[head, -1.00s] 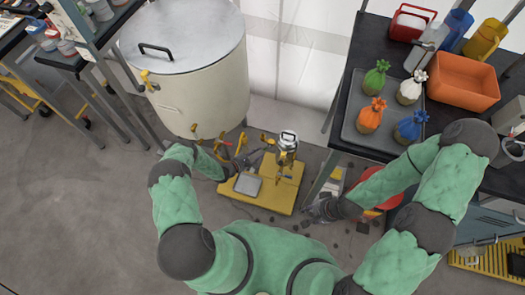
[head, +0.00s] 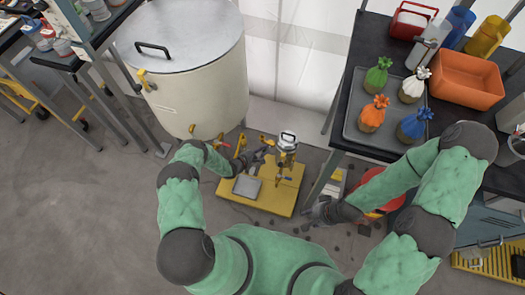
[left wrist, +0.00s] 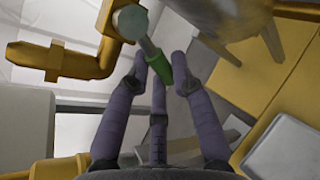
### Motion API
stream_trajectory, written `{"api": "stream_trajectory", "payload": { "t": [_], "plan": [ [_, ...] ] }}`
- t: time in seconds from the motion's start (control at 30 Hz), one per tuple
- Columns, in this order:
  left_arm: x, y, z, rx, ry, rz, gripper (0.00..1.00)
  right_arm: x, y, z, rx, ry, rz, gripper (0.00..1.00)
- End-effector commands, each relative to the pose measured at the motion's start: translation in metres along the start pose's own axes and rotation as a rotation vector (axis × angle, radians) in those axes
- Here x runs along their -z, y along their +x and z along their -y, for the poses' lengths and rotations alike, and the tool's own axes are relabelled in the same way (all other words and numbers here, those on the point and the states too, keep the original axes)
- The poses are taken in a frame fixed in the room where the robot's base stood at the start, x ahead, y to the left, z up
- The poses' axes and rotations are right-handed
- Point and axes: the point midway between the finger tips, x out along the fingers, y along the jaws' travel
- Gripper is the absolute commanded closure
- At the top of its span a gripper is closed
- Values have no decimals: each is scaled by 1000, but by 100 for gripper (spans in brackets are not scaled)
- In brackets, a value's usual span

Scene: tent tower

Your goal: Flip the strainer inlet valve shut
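The strainer (head: 287,142), silver-topped on yellow fittings, stands upright on a yellow base (head: 272,197) on the floor. The left wrist view shows a yellow pipe (left wrist: 62,62) and a valve lever (left wrist: 163,62) with a grey stem and green grip. My left gripper (head: 262,153) is just left of the strainer. Its purple fingers, seen in the left wrist view (left wrist: 158,68), are spread and straight, with the green grip's end between their tips. Whether they touch it I cannot tell. My right gripper (head: 315,212) is low beside the base's right edge; its fingers are too small to read.
A large cream tank (head: 190,85) stands behind my left arm. A dark table (head: 355,140) at right bears a tray, several tied bags and an orange bin (head: 468,80). A red bucket (head: 385,190) is partly under it. Dark bits lie on the floor.

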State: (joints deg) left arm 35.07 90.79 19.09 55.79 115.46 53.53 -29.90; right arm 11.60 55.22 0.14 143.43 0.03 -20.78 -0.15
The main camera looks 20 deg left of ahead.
Motion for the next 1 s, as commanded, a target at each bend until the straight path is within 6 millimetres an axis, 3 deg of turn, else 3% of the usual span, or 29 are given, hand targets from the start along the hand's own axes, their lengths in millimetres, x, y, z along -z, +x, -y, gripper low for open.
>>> {"api": "stream_trajectory", "payload": {
  "t": [0.37,1.0],
  "plan": [
    [1,2,4,7,-66,47,100,0,0,0,0,0,0,60],
    [-1,13,21,40,-379,256,100,0,0,0,0,0,0,60]
  ]
}}
